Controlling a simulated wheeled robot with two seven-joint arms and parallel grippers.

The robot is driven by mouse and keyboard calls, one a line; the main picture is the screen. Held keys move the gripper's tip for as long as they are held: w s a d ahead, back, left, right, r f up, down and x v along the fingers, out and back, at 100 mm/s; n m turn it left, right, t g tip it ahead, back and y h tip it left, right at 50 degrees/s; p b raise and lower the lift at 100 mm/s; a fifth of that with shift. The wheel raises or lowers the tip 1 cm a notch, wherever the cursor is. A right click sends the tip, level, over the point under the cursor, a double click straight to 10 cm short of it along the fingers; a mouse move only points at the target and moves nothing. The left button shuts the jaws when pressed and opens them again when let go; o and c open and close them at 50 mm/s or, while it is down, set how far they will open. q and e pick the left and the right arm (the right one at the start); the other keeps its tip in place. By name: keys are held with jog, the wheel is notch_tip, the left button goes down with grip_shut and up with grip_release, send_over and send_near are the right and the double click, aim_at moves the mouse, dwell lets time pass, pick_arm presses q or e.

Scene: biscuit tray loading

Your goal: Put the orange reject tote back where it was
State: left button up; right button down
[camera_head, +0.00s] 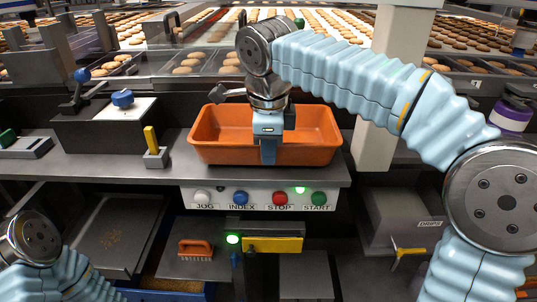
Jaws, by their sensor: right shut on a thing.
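The orange reject tote (311,137) is an open, empty-looking tub in the middle of the view, at the front edge of the grey shelf, above the button panel. My right gripper (268,150) is shut on the tote's near wall, pointing down over the rim. The gripper hides part of the near wall and the inside. I cannot tell whether the tote rests on the shelf or is held just above it. Of my left arm, only a part shows at the lower left, and its gripper is out of view.
The button panel (262,198) with JOG, INDEX, STOP and START sits below the tote. A block with a blue knob (123,98) and a yellow-handled piece (152,141) stand to the left. A pale post (376,150) rises close on the right. Biscuit conveyors run behind. An orange brush (196,248) lies below.

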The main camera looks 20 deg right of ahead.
jog(key=shift+f, duration=0.65)
jog(key=shift+f, duration=0.1)
jog(key=c, duration=1.2)
grip_release()
jog(key=shift+c, duration=0.2)
notch_tip(320, 180, up, 12)
jog(key=s+p, duration=0.2)
jog(key=p, duration=0.1)
jog(key=shift+a, duration=0.25)
